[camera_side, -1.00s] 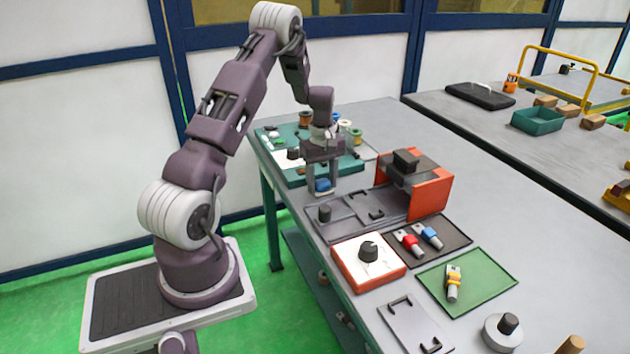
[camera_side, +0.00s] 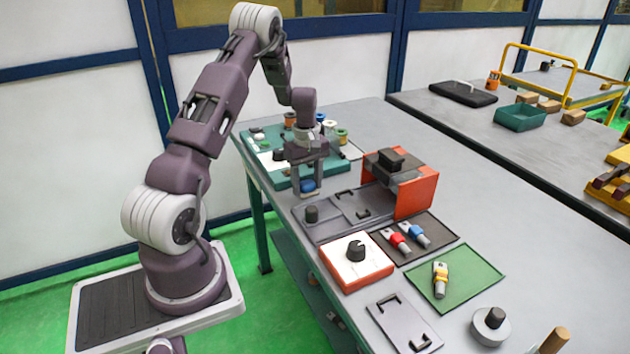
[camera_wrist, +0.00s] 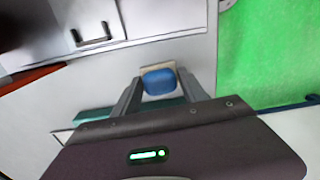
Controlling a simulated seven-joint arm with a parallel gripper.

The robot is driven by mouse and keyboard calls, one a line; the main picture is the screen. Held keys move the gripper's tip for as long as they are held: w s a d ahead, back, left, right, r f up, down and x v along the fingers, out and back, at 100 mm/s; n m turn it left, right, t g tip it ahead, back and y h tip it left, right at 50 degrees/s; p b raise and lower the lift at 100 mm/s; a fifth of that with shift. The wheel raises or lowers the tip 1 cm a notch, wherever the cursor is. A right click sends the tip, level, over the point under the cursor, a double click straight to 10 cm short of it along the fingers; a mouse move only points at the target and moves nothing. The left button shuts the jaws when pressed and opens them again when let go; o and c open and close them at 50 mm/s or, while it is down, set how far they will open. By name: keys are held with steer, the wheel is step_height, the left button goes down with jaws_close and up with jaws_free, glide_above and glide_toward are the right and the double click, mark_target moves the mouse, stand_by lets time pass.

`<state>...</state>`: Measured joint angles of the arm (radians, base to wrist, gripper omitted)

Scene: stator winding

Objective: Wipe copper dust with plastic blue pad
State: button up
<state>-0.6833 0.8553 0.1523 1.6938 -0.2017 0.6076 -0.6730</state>
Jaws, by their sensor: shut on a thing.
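My gripper (camera_side: 308,190) points down over the grey bench, between the teal tray and the dark grey fixture plate. It is shut on the blue pad (camera_side: 308,186). In the wrist view the blue pad (camera_wrist: 158,81) sits between the two fingers of my gripper (camera_wrist: 158,85), with a pale beige edge showing beyond it. The pad is low, close to the bench top; I cannot tell whether it touches. I cannot make out any copper dust in either view.
The teal tray (camera_side: 283,184) with spools stands behind my gripper. The grey fixture plate (camera_side: 325,232) and orange-sided block (camera_side: 416,195) are in front and right. A red-edged box with a black knob (camera_side: 356,250) and a green mat (camera_side: 468,282) lie nearer.

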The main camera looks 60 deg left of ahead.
steer(key=shift+s, duration=0.8)
steer(key=shift+s+r, duration=0.2)
steer(key=shift+r, duration=0.4)
steer(key=shift+s+r, duration=0.15)
steer(key=shift+r, duration=3.3)
steer(key=shift+w, duration=0.1)
